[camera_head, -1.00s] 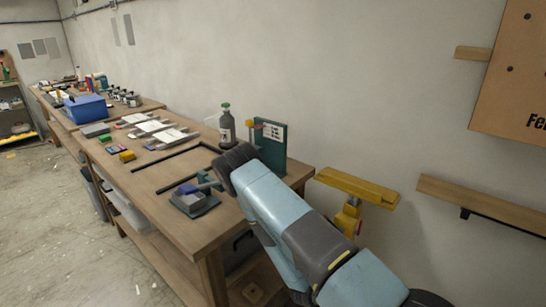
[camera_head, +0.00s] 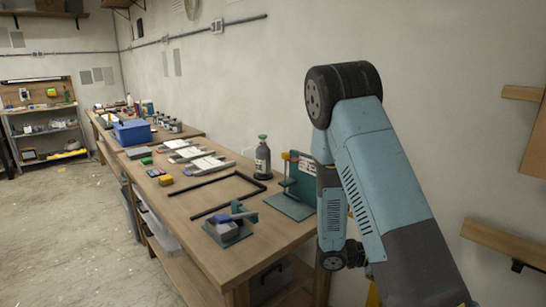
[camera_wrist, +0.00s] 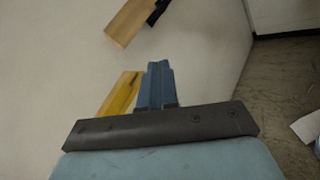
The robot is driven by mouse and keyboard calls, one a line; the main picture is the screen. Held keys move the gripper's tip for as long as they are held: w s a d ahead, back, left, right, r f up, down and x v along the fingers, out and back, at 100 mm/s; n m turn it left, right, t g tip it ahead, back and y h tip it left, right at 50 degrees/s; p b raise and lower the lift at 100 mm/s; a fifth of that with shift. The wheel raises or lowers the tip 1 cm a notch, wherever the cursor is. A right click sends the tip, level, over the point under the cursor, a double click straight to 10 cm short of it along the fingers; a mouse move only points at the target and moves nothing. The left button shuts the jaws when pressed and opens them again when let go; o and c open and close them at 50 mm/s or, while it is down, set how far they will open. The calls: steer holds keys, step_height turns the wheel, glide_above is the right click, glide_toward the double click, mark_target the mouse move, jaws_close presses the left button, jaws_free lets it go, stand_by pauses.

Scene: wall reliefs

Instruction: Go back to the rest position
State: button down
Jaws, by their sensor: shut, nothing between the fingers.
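My gripper shows in the wrist view (camera_wrist: 157,85), its two blue fingers closed together with nothing between them. It points past the white wall, with the floor to the right. In the head view my blue-grey arm is folded, its elbow raised high at the right of the bench and its forearm hanging down; the gripper itself cannot be made out there. The wooden workbench (camera_head: 268,245) stands left of my arm.
The bench holds a black frame, a small clamp-like device (camera_head: 228,228), a dark bottle (camera_head: 262,157), a green stand (camera_head: 292,204) and a blue bin (camera_head: 132,132). A wooden wall shelf (camera_head: 500,243) is at right; a yellow bracket (camera_wrist: 122,92) shows in the wrist view. Floor at left is clear.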

steer(key=s+a+r+m+t+y, duration=0.2)
steer(key=s+a+r+m+y, duration=0.1)
steer(key=r, duration=0.6)
steer(key=s+a+r+m+t+y, duration=0.2)
steer(key=s+a+r+m+y, duration=0.2)
steer(key=s+r+y, duration=0.4)
steer(key=s+a+r+m+t+y, duration=0.2)
steer(key=s+a+r+m+y, duration=0.2)
steer(key=r, duration=0.6)
steer(key=s+a+y, duration=0.1)
steer(key=s+a, duration=0.1)
steer(key=shift+s+r+y, duration=0.3)
steer(key=shift+r, duration=0.05)
